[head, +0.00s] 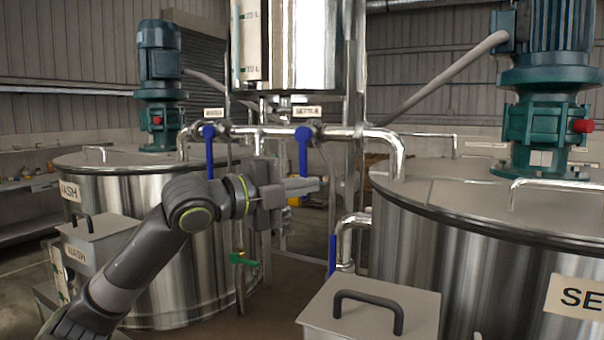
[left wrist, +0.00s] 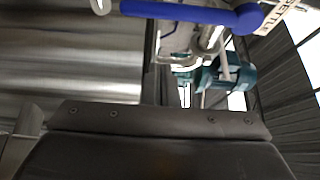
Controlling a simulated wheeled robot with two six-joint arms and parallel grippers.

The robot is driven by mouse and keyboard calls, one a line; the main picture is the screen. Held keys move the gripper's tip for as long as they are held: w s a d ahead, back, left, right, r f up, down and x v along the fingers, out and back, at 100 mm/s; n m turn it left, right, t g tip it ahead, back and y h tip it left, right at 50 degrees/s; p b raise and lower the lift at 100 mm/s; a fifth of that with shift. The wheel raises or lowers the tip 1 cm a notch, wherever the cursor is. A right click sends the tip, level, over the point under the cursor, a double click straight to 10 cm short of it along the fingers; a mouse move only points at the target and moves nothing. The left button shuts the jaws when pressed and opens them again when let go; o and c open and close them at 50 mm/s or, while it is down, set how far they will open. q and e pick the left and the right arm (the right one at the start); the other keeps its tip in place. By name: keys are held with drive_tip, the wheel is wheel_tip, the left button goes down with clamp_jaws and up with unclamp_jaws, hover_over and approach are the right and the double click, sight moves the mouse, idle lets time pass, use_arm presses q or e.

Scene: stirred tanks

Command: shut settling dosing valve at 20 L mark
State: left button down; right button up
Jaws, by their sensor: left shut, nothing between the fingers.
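The settling dosing valve has a blue lever (head: 303,152) hanging straight down from the horizontal pipe, under the SETTLE label (head: 307,112). My left gripper (head: 316,185) is shut and empty, at the lower end of this lever; I cannot tell whether they touch. In the left wrist view the blue lever (left wrist: 190,12) crosses the top, beside the SETTLE label (left wrist: 276,16), above my dark gripper body. The dosing vessel (head: 300,45) stands above, with a sight glass (head: 251,45) marked 10 L and 20 L; its liquid level is unclear. My right gripper is out of view.
A second blue lever (head: 209,150) hangs to the left, on the wash side. The settling tank (head: 480,260) stands at right, the wash tank (head: 180,290) at left. A grey box with a black handle (head: 368,305) is in front. Pipes and uprights crowd the lever.

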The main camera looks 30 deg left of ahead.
sight(303, 169)
use_arm(q)
drive_tip(key=w+a+p, duration=0.2)
drive_tip(key=w+p, duration=0.1)
drive_tip(key=shift+w+a, duration=0.25)
idle(0.4)
drive_tip(key=shift+w+d, duration=0.1)
drive_tip(key=shift+d, duration=0.05)
